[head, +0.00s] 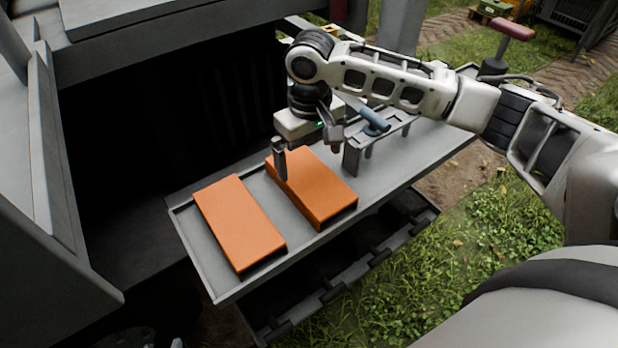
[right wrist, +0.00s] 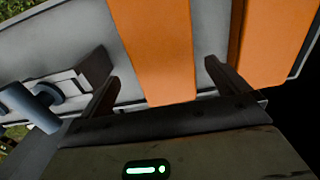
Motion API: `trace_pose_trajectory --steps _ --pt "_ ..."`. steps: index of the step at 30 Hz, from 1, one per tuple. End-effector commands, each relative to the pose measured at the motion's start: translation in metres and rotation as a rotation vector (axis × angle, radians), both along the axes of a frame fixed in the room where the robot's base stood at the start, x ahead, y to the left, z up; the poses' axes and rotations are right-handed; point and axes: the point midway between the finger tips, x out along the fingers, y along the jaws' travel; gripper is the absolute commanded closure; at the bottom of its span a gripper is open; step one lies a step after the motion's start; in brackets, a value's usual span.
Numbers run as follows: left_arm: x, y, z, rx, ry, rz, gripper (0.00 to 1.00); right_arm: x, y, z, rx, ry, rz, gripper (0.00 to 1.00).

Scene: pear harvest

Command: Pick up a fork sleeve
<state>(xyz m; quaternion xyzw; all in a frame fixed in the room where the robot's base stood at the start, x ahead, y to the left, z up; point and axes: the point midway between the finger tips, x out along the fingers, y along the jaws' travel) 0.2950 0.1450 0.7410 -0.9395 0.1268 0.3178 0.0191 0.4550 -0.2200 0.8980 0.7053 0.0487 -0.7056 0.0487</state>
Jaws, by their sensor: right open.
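Two long orange fork sleeves lie side by side on a grey metal tray (head: 222,290). The left sleeve (head: 238,222) lies clear of my gripper. My right gripper (head: 281,172) is open at the far end of the right sleeve (head: 318,190), pointing down. In the right wrist view, the two fingers (right wrist: 164,84) stand apart on either side of the right sleeve (right wrist: 155,45), and nothing is clamped. The left sleeve also shows there (right wrist: 275,40), beyond one finger. Whether the fingers touch the sleeve cannot be told. My left gripper is not in view.
A grey bracket (head: 352,158) with a blue-grey cylindrical handle (head: 373,121) stands on the tray right of the sleeves. The tray has a raised rim. A dark opening lies behind it at left. Grass (head: 410,265) lies below on the right.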

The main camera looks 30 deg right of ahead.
Motion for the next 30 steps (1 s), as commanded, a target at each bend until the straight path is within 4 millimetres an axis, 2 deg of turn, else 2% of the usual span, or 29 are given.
trace_pose_trajectory --steps 7,15,24,25,29,30 --pt "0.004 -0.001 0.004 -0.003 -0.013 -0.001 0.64 -0.001 0.001 -0.019 0.000 0.003 0.001 0.00" --pt "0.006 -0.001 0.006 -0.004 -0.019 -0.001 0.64 -0.004 0.003 -0.057 0.000 0.002 0.001 0.00" --pt "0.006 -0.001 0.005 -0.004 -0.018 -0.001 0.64 -0.004 0.003 -0.063 -0.001 0.000 0.002 0.00" --pt "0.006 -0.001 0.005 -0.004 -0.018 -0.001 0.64 -0.003 0.003 -0.063 -0.001 0.000 0.002 0.03" --pt "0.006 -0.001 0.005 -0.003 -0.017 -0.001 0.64 -0.003 0.003 -0.063 -0.001 0.000 0.002 0.39" --pt "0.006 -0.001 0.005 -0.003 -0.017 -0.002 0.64 -0.003 0.003 -0.063 -0.001 0.000 0.002 0.44"
